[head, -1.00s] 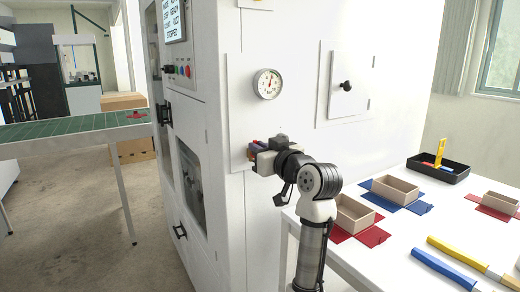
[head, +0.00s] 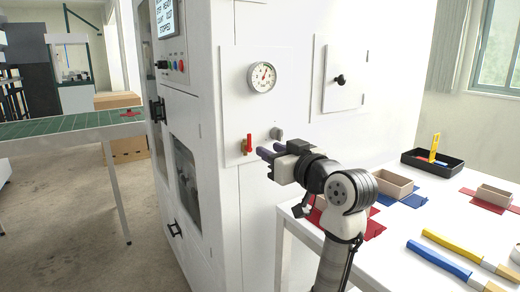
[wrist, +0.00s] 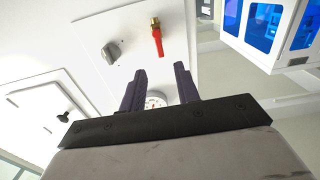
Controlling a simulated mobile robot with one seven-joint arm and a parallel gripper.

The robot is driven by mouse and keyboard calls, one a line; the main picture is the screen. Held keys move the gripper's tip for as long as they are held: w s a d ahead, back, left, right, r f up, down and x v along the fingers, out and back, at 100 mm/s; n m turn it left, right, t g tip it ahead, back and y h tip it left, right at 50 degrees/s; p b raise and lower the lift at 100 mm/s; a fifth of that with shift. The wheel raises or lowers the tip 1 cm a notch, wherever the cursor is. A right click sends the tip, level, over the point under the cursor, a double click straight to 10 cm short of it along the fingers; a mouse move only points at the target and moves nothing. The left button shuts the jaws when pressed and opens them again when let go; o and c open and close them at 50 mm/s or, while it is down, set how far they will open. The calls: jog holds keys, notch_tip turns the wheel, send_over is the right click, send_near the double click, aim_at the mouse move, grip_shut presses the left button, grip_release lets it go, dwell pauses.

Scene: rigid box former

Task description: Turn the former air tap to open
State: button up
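The air tap has a red lever (head: 249,140) on a brass body on the machine's white side panel, below the round gauge. The lever points up from the brass body. In the wrist view, which is upside down, the red lever (wrist: 158,43) points toward the gauge. My gripper (head: 265,150) is to the right of the tap, apart from it. In the wrist view my gripper (wrist: 160,70) has its two dark fingers spread with nothing between them.
A grey knob (head: 277,133) sits right of the tap, close to my gripper. The gauge (head: 262,77) is above. A hatch with a black knob (head: 339,80) is further right. A white table (head: 385,255) with boxes and tools stands below on the right.

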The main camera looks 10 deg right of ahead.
jog(key=v, duration=0.5)
jog(key=shift+s+d+b, duration=0.1)
jog(key=shift+s+b, duration=0.2)
jog(key=shift+s, duration=0.05)
dwell(1.1)
